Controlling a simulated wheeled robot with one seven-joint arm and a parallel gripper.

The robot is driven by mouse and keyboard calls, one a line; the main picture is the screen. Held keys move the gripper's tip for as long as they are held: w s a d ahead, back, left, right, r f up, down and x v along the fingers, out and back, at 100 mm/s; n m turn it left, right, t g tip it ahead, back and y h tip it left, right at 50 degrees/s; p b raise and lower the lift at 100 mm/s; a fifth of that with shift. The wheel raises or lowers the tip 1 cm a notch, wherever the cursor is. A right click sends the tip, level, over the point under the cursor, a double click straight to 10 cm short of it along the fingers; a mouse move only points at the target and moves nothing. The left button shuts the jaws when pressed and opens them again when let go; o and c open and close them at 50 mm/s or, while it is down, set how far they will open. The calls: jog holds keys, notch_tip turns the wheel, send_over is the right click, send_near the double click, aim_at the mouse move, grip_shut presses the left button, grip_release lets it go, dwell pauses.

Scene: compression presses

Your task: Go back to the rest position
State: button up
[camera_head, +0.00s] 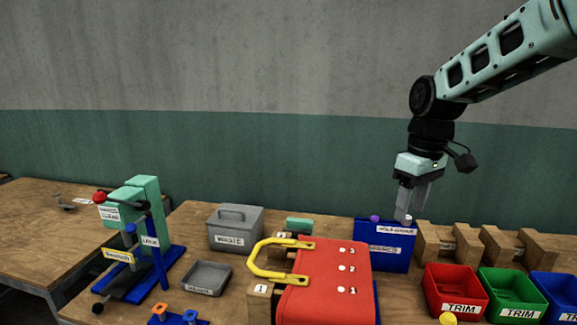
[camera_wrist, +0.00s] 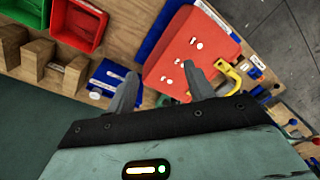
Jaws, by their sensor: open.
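My gripper (camera_head: 412,200) hangs from my arm in the head view, above the blue labelled box at the back of the table. Its fingers point down. In the wrist view my gripper (camera_wrist: 160,90) shows two grey fingers spread apart with nothing between them. The blue box (camera_head: 385,250) has a purple knob and a white round piece near its top; the white piece appears close to the fingertips, and I cannot tell whether they touch. A red press cover (camera_head: 325,290) with a yellow handle (camera_head: 262,262) stands left of it.
A mint press (camera_head: 150,195) with a blue frame stands at the left. A grey waste box (camera_head: 236,238) and a grey tray (camera_head: 205,278) are beside it. Wooden blocks (camera_head: 455,245) and red (camera_head: 456,307), green (camera_head: 512,310) and blue (camera_head: 562,313) bins fill the right. Above the table is free room.

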jog(key=s+a+f+b, duration=0.1)
jog(key=s+a+f, duration=0.3)
jog(key=s, duration=0.5)
jog(key=s+a+f+b, duration=0.1)
jog(key=s+a, duration=0.6)
jog(key=s, duration=0.1)
jog(key=s+f, duration=0.5)
jog(key=s, duration=0.8)
jog(key=shift+d+n+b, duration=0.3)
jog(key=shift+n+b, duration=0.05)
jog(key=shift+n, duration=0.05)
